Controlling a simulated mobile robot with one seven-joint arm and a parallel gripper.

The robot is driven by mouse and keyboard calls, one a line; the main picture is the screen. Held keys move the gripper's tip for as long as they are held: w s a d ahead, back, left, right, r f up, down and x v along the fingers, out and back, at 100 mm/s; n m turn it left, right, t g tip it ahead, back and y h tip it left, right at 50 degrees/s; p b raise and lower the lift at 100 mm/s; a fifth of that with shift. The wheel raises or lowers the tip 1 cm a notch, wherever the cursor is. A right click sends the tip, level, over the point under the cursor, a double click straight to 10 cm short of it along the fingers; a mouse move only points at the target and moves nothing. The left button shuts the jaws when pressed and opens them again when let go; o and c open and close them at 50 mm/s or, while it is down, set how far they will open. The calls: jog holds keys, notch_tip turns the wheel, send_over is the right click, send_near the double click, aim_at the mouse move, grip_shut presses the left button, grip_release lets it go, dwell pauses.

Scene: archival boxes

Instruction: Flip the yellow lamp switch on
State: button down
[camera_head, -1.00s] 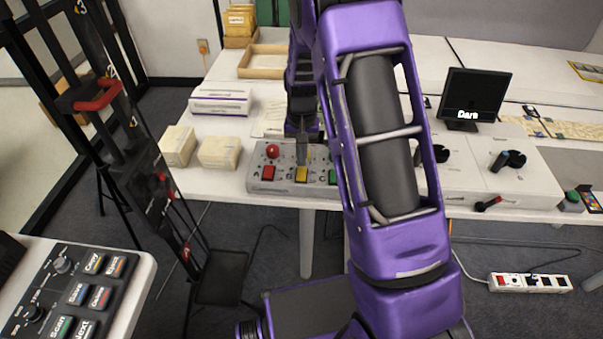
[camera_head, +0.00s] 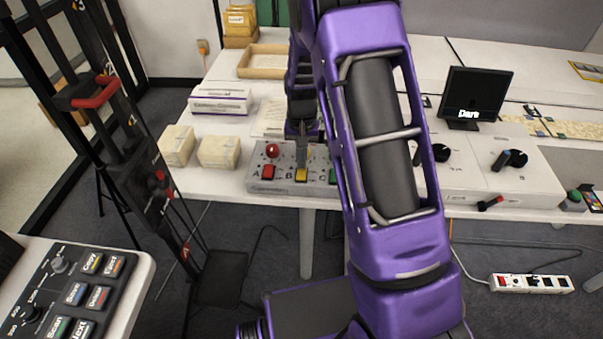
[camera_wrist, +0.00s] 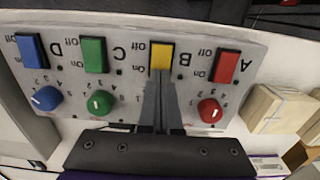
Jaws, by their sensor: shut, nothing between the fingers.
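The yellow switch (camera_head: 301,176) sits on the grey control panel (camera_head: 318,187), in column B, between red and green switches. In the wrist view the yellow switch (camera_wrist: 161,56) has "Off" and "On" printed beside it. My gripper (camera_head: 302,163) is shut and empty, pointing down at the panel. In the wrist view my closed fingertips (camera_wrist: 161,84) are at the "On" end of the yellow switch; I cannot tell whether they touch it. My fingers hide the knob position of column B.
The red knob (camera_wrist: 210,110) and green knob (camera_wrist: 99,103) stand beside my fingers. Cream boxes (camera_head: 219,152) are left of the panel. A black screen (camera_head: 476,95) reads "Dark".

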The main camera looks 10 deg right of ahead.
jog(key=shift+f, duration=0.3)
jog(key=shift+r+p, duration=2.15)
jog(key=shift+r, duration=1.4)
jog(key=shift+s+d+r, duration=0.1)
